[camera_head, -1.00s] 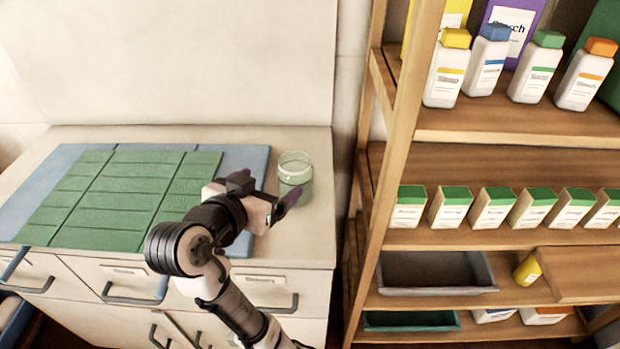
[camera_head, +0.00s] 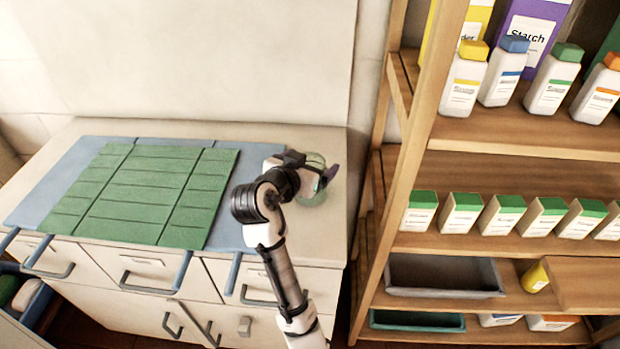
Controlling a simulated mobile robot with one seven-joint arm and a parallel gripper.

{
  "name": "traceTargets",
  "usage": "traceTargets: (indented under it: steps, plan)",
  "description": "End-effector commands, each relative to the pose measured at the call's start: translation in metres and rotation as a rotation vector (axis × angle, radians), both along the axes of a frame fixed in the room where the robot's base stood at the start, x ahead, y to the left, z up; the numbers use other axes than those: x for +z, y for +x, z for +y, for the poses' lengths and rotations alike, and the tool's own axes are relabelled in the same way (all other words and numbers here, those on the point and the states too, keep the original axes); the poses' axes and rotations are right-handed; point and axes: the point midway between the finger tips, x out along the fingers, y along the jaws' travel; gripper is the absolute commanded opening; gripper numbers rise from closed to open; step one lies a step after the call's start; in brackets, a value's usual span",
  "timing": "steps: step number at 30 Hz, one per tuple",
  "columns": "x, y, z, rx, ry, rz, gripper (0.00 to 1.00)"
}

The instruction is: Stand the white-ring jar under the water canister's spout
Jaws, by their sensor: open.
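A clear greenish jar (camera_head: 314,192) stands on the right end of the white cabinet top, close to the wall side. A pale ring showed at its rim a second ago; now my arm hides much of it. My gripper (camera_head: 326,178) is open at the jar, with a dark finger at the jar's right side. I cannot tell whether the fingers touch the glass. The water canister and its spout are not in view.
A green slatted mat (camera_head: 140,190) on a blue board (camera_head: 55,190) covers most of the cabinet top (camera_head: 330,222). A wooden shelf (camera_head: 520,135) with bottles, small boxes and a grey tray (camera_head: 445,290) stands close on the right. An open drawer (camera_head: 25,300) shows at lower left.

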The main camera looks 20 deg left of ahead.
Motion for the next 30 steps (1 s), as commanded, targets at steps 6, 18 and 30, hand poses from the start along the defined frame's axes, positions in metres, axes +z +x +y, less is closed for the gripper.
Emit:
traceTargets:
  steps: [6,18,30]
  plan:
    - [-0.0015,0.0024,-0.0005,0.000,0.000,0.000,0.89]
    - [-0.0013,0.0021,-0.0003,0.000,0.000,0.000,0.42]
    - [-0.0023,0.0018,-0.0002,0.000,-0.001,0.003,0.26]
